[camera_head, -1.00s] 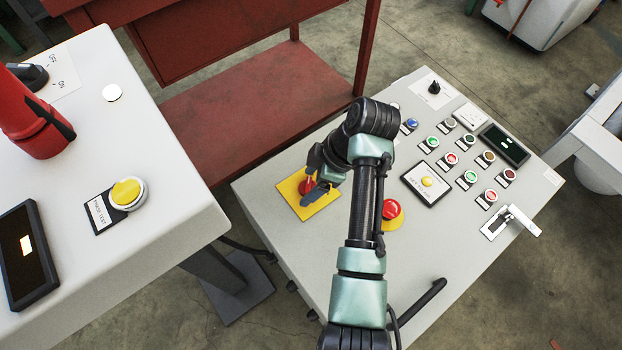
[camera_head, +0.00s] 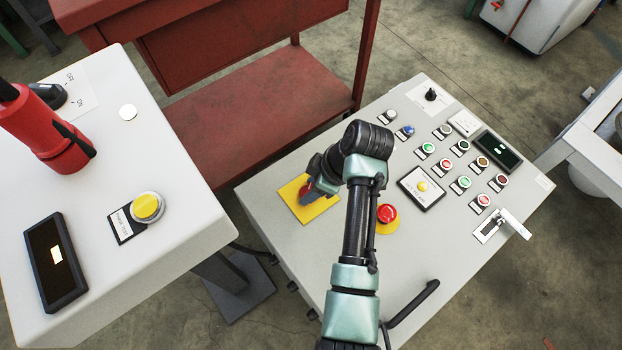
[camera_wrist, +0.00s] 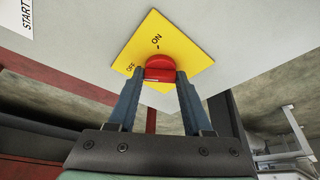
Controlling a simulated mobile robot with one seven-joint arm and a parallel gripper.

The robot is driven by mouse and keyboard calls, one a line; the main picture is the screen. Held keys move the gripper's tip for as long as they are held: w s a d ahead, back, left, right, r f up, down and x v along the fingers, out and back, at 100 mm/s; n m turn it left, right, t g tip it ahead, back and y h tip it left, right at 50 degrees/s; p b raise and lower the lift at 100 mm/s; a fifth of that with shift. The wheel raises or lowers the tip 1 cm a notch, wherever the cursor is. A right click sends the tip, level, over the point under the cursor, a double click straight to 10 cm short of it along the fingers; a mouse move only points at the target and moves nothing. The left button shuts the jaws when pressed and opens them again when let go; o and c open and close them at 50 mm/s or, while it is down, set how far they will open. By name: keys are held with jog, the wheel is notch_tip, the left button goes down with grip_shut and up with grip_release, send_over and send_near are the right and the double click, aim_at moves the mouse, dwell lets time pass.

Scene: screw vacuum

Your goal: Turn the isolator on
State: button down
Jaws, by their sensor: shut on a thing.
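The isolator is a red knob (camera_wrist: 160,68) on a yellow plate (camera_wrist: 192,58) marked ON and OFF. In the wrist view my gripper (camera_wrist: 158,78) has one finger on each side of the knob and is shut on it. The ON mark is just beyond the knob and the OFF mark is to its left. I cannot tell exactly which mark the knob points to. In the head view the yellow plate (camera_head: 318,212) lies at the left of the grey panel, and my gripper (camera_head: 307,190) partly hides the knob.
A red emergency stop (camera_head: 387,214) sits right of my forearm. Several coloured buttons, a black rotary switch (camera_head: 431,95) and a latch handle (camera_head: 514,224) are farther right on the panel. A white cabinet (camera_head: 185,225) with a yellow button (camera_head: 147,207) stands at the left.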

jog(key=m+p, duration=0.2)
jog(key=p, duration=0.1)
jog(key=m+t+h+p, duration=0.1)
jog(key=shift+s+a+r+m+p, duration=0.1)
jog(key=shift+s+r+m+p, duration=0.1)
jog(key=shift+r+m+p, duration=0.15)
jog(key=m+p, duration=0.2)
jog(key=m+t+h+p, duration=0.1)
jog(key=m+p, duration=0.1)
jog(key=shift+a+f+m+p, duration=0.1)
jog(key=shift+f+m+p, duration=0.05)
jog(key=shift+m+p, duration=0.15)
jog(key=m+h+p, duration=0.1)
jog(key=m+p, duration=0.1)
jog(key=m, duration=0.1)
jog(key=shift+t, duration=0.4)
jog(key=shift+a+f+m+h+p, duration=0.1)
jog(key=shift+m+h+p, duration=0.4)
jog(key=shift+m, duration=0.6)
jog(key=shift+a+f+m+h+p, duration=0.1)
jog(key=shift+m+h+p, duration=0.35)
jog(key=shift+m, duration=0.6)
jog(key=shift+d, duration=0.1)
jog(key=shift+c, duration=1.6)
grip_release()
jog(key=shift+r, duration=0.1)
